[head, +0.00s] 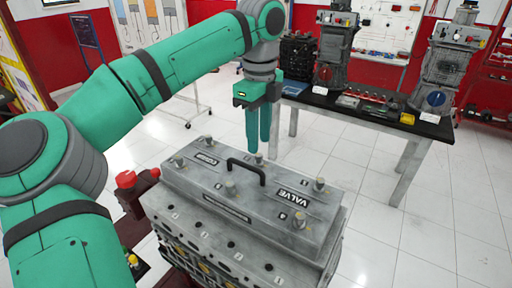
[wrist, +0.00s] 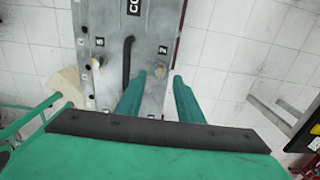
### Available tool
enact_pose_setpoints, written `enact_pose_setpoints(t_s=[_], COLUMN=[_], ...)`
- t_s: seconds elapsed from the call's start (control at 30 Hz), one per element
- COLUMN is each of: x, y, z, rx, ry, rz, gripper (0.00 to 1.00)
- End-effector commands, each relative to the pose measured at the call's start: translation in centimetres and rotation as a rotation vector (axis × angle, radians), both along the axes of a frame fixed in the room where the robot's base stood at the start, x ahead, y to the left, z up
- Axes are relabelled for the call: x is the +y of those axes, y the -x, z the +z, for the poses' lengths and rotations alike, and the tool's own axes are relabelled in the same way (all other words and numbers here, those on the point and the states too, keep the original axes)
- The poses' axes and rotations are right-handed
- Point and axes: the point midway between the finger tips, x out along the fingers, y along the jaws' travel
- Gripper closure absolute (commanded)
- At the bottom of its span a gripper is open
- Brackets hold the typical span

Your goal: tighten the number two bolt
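The grey valve cover (head: 200,178) tops an engine, with several bolts standing along its two long edges. A bolt (head: 258,159) on its far edge stands just below my gripper (head: 258,143), whose two teal fingers point down. In the wrist view this bolt (wrist: 158,70) shows between and slightly beyond the fingertips, beside a small number mark that looks like a 2 but is hard to read. My gripper (wrist: 160,76) is open, with a clear gap and nothing held. I cannot tell whether the fingers touch the bolt.
A black handle (head: 247,168) rises from the cover near the bolt. Another bolt (wrist: 97,63) stands across the handle. A red knob (head: 125,179) is at the engine's left. A table (head: 401,152) with engine parts stands behind on the right. The white floor between is clear.

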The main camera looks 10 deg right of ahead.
Motion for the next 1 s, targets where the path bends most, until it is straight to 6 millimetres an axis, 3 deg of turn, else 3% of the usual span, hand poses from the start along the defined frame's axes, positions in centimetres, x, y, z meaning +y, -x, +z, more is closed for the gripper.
enact_pose_setpoints(t_s=[0.23,0.63,0.67,0.8,1.0], x=[0.4,0.7,0.6,0.5,0.5], y=[-0.1,-0.1,-0.1,-0.1,-0.1], z=[-3.1,-3.8,-3.8,-3.8,-3.8], rx=[0.001,0.000,0.000,0.000,0.000], ry=[0.000,0.000,0.000,0.000,0.000], rz=[0.007,0.011,0.010,0.008,0.004], gripper=[0.66,0.66,0.69,1.00,1.00])
